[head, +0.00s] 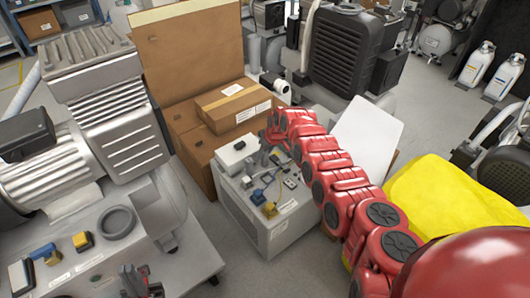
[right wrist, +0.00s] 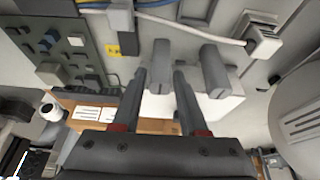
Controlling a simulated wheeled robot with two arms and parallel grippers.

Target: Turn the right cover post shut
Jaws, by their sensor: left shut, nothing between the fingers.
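Two grey cover posts show in the right wrist view, the left-hand one (right wrist: 160,65) and the right-hand one (right wrist: 215,72), side by side on a grey surface. My right gripper (right wrist: 161,80) has one finger on each side of the left-hand post in that view. The gap to the post is very small; I cannot tell whether the fingers press on it. In the head view my right gripper (head: 265,157) is at the top of the grey compressor cabinet (head: 275,233), and the posts are largely hidden there. My left gripper (head: 141,278) is shut and empty at the bottom left.
A white box (head: 237,151) and small controls sit on the cabinet top. A white cable (right wrist: 190,25) runs past the posts. Cardboard boxes (head: 232,103) stand behind. A large compressor (head: 115,110) is at the left and a yellow cover (head: 440,195) at the right.

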